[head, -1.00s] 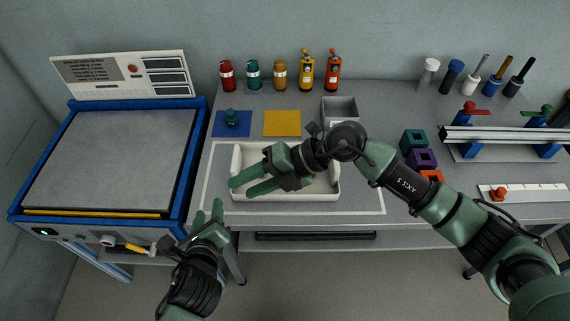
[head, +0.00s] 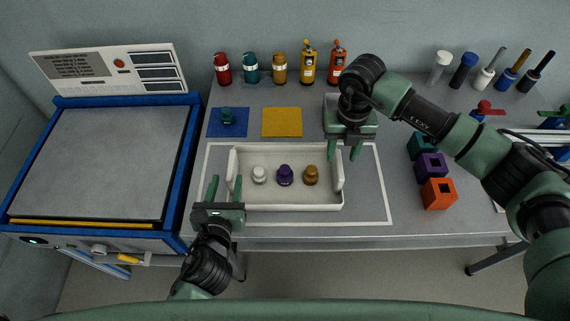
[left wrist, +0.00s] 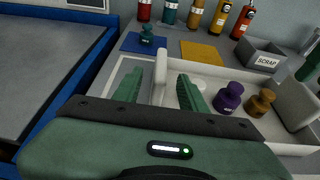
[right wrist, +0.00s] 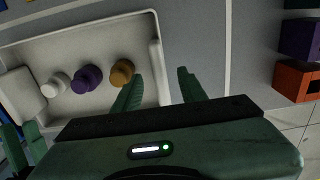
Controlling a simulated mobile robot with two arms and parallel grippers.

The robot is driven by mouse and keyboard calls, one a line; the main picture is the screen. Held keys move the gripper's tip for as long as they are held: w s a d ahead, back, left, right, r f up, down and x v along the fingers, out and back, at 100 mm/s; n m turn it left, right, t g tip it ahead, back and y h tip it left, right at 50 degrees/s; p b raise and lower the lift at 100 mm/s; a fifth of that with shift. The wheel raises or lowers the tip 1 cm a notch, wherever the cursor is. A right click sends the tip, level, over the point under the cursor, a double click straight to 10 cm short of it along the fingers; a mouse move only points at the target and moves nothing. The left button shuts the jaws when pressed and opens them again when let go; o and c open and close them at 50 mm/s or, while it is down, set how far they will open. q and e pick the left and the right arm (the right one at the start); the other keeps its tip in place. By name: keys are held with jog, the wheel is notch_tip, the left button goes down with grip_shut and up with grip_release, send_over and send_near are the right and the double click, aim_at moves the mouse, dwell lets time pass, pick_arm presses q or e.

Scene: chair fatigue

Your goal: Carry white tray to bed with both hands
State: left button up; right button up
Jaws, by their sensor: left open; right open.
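The white tray (head: 290,206) lies on the grey table inside a white outline, with raised end walls. It holds a white weight (head: 260,175), a purple weight (head: 285,176) and a brown weight (head: 311,175). My left gripper (head: 225,186) is open at the tray's left end; in the left wrist view the left end wall (left wrist: 160,72) shows between its fingers. My right gripper (head: 343,156) is open over the right end; in the right wrist view the right end wall (right wrist: 158,58) appears between its fingers. Contact cannot be told. The flat grey bed (head: 100,160) is in the blue-framed machine at left.
A teal weight (head: 228,116) sits on a blue mat (head: 214,124) beside a yellow mat (head: 282,122). A scrap bin (left wrist: 262,60) stands behind the tray. Several bottles line the back. Teal, purple and orange (head: 438,193) blocks stand right of the tray. The bed's surface is clear.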

aim_at(229, 169)
pick_arm(q)
jog(key=shift+s+r, duration=0.2)
jog(key=shift+s, duration=0.25)
pick_arm(e)
jog(key=shift+s+r, duration=0.3)
jog(key=shift+s, duration=0.2)
jog(key=shift+f, duration=0.1)
pick_arm(q)
jog(key=x, duration=0.8)
jog(key=shift+f, duration=0.1)
pick_arm(e)
notch_tip(229, 169, down, 8)
jog(key=shift+w+r, duration=0.1)
jog(key=shift+w, duration=0.05)
pick_arm(q)
grip_shut()
pick_arm(e)
grip_shut()
pick_arm(q)
jog(key=shift+w+r, duration=0.1)
jog(key=shift+r, duration=0.15)
pick_arm(e)
jog(key=shift+w+r, duration=0.1)
jog(key=shift+r, duration=0.15)
